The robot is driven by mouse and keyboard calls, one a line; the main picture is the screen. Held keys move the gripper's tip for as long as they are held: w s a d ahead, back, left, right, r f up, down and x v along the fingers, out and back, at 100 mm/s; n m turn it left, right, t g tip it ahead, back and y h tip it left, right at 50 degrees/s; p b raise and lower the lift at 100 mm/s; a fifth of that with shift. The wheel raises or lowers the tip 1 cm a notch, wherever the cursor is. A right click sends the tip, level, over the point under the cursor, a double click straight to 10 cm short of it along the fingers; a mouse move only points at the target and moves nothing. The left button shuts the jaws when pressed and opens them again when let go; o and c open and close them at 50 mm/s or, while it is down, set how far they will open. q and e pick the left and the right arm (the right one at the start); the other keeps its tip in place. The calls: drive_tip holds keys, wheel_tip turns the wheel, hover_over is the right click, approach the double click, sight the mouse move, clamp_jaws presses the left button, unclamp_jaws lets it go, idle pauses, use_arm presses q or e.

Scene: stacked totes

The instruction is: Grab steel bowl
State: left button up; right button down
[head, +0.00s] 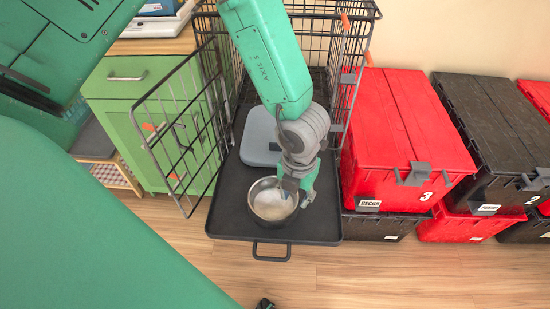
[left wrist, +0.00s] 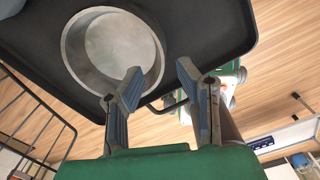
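The steel bowl (head: 268,208) is round and shiny and stands upright on a black tray (head: 228,212) in the head view. My left gripper (head: 298,192) is at the bowl's upper right edge and partly hides its rim. In the left wrist view the bowl (left wrist: 110,48) is at the upper left on the tray (left wrist: 215,30). My left gripper's fingers (left wrist: 158,72) are apart. One fingertip overlaps the bowl's rim in the picture and the other is outside it. I cannot tell whether either touches the bowl. My right gripper is not recognisable in either view.
The tray extends from a black wire crate (head: 185,125) with its door open at left; its handle (head: 271,253) faces front. A grey pad (head: 258,140) lies behind the bowl. Red totes (head: 400,120) and black totes (head: 500,125) stand right. A green cabinet (head: 130,100) stands left.

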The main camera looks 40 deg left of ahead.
sight(295, 205)
use_arm(q)
drive_tip(key=shift+a+f, duration=0.15)
drive_tip(key=shift+f, duration=0.65)
drive_tip(key=f, duration=0.1)
drive_tip(key=f+b, duration=0.1)
drive_tip(key=f, duration=0.2)
drive_tip(key=shift+w+f+b, duration=0.2)
drive_tip(key=shift+w+b, duration=0.05)
drive_tip(key=shift+b, duration=0.1)
drive_tip(key=shift+r, duration=0.1)
clamp_jaws()
